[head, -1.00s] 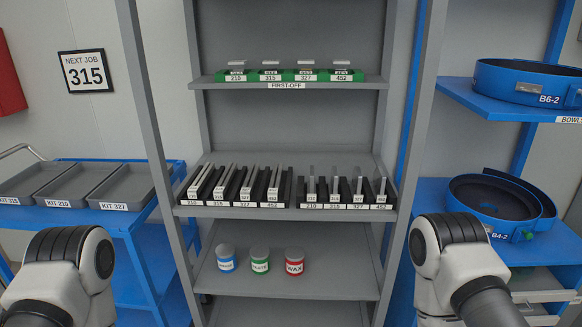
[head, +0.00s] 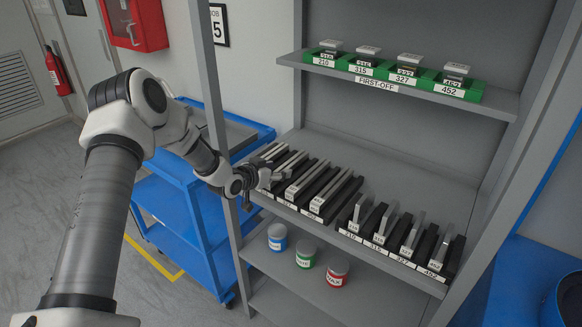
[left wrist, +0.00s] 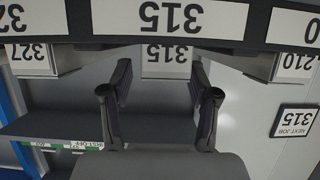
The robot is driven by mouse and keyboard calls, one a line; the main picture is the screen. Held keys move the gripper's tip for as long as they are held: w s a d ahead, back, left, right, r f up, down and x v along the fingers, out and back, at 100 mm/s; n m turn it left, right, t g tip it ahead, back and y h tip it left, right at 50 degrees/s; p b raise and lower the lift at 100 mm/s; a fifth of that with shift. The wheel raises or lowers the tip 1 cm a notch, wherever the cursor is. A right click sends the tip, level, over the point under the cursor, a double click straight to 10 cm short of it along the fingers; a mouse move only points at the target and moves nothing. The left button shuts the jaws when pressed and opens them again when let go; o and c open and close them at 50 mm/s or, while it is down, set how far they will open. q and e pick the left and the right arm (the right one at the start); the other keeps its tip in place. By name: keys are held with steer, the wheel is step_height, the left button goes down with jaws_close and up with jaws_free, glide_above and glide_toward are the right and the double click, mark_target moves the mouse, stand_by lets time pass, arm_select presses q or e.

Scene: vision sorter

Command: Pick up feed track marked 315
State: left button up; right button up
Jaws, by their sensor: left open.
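The feed track marked 315 shows its white end tag (left wrist: 168,62) in the left wrist view, where the picture is upside down. The tag is just beyond my left gripper (left wrist: 160,74), between its two spread fingers. No contact is visible. In the head view my left gripper (head: 272,180) is at the front of the left group of dark tracks on the middle shelf and hides part of them. Neighbouring tags 327 (left wrist: 30,58) and 210 (left wrist: 296,66) flank it in the wrist view. My right gripper is out of view.
A shelf-edge label 315 (left wrist: 165,18) is close to the fingers. Shorter marked pieces (head: 395,240) stand to the right on the same shelf. Green first-off holders (head: 405,75) are above; blue, green and red jars (head: 335,272) are below. A blue cart (head: 190,215) stands left.

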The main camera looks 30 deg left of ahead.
mark_target(288, 164)
arm_select(q)
steer(key=shift+w+d+p, duration=0.1)
steer(key=shift+w+p, duration=0.3)
steer(key=shift+w, duration=0.75)
steer(key=shift+x, duration=1)
steer(key=shift+s, duration=0.2)
steer(key=c, duration=0.8)
jaws_close()
steer(key=shift+w+r, duration=0.1)
